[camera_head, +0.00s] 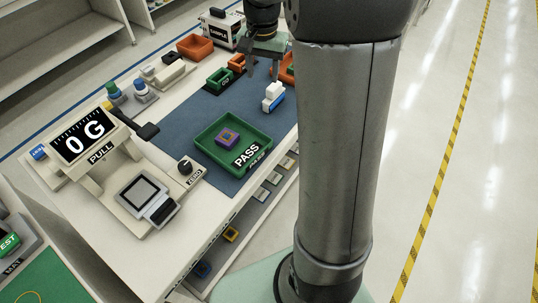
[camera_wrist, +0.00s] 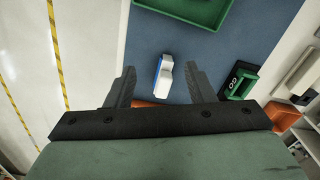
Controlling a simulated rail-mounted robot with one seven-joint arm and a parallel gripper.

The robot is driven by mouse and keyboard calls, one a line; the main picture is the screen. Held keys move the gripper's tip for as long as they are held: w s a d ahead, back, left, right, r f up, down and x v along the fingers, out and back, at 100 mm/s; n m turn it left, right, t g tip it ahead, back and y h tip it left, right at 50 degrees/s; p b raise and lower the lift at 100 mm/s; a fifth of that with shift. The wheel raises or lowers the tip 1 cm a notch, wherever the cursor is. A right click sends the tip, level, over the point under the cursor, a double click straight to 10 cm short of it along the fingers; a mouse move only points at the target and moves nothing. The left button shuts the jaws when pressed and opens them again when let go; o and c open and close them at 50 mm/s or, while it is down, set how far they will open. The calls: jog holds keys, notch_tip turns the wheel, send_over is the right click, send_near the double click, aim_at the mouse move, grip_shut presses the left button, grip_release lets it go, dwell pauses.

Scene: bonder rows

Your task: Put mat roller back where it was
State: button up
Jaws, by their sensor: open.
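The mat roller, which I take to be the small white and blue block (camera_head: 273,97), stands on the blue mat (camera_head: 193,110) to the right of the green PASS tray (camera_head: 212,158). My gripper (camera_head: 262,68) is open and empty, behind the roller in the head view. In the wrist view the roller (camera_wrist: 163,76) shows between my two open fingers, and no finger appears to grip it. I cannot tell the exact height of the fingers above the mat. No label marks the roller's former place.
A purple and orange block (camera_head: 227,137) lies in the PASS tray. Small green (camera_head: 219,77) and orange (camera_head: 236,63) bins stand near my gripper. A pull gauge (camera_head: 83,134) reading 0 G stands at the left. The mat between the PASS tray and the roller is clear.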

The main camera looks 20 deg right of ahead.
jog(key=s+a+f+n, duration=0.2)
jog(key=s+a+n, duration=0.2)
jog(key=s, duration=0.8)
jog(key=s+a+f+n, duration=0.2)
jog(key=s+a+n, duration=0.2)
jog(key=s, duration=0.9)
jog(key=shift+a, duration=0.9)
